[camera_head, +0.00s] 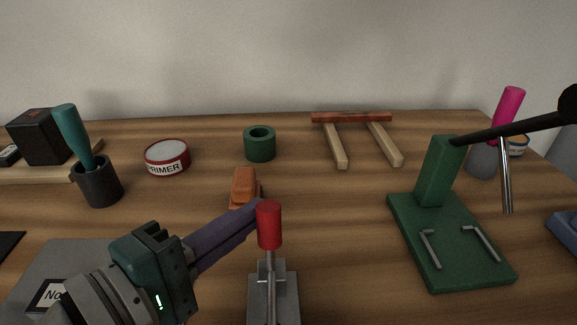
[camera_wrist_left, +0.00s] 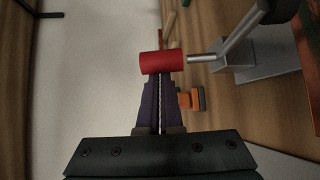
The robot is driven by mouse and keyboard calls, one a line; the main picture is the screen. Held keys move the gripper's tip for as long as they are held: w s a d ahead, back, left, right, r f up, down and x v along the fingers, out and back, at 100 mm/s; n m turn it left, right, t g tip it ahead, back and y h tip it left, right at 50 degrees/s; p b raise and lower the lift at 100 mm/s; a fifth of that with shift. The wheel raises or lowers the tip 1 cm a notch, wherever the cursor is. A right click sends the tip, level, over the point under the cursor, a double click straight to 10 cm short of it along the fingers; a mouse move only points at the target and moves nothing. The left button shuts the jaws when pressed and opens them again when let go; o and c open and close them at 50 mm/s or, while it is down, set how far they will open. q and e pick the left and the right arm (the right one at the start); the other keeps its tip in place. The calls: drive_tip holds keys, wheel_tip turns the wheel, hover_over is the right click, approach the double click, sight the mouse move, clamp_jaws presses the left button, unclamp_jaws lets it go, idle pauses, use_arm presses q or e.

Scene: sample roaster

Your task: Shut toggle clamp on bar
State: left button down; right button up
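The toggle clamp (camera_head: 272,293) stands at the front middle of the table in the head view, its grey metal base cut off by the lower edge. Its lever stands upright with a red cylindrical grip (camera_head: 268,226) on top. The red grip (camera_wrist_left: 163,63) also shows at the fingertips in the left wrist view. My left gripper (camera_head: 258,206) has purple fingers that lie together, with their tips at the left side of the red grip; I cannot tell whether they touch it. No bar can be clearly made out at the clamp. My right gripper is not in view.
An orange block (camera_head: 244,187) lies just behind the clamp. A green stand (camera_head: 450,240) with a black lever is at right. A primer tin (camera_head: 167,158), green ring (camera_head: 260,145), dark cup (camera_head: 97,182) and wooden frame (camera_head: 352,118) stand farther back. Bare table lies between.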

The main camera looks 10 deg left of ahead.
use_arm(q)
drive_tip(key=shift+s+d+f+m+t+b, duration=0.1)
drive_tip(key=shift+s+d+m+t+b, duration=0.1)
drive_tip(key=shift+s+m+t+b, duration=0.3)
drive_tip(key=shift+s+r, duration=0.2)
drive_tip(key=shift+d, duration=0.1)
drive_tip(key=shift+s, duration=0.2)
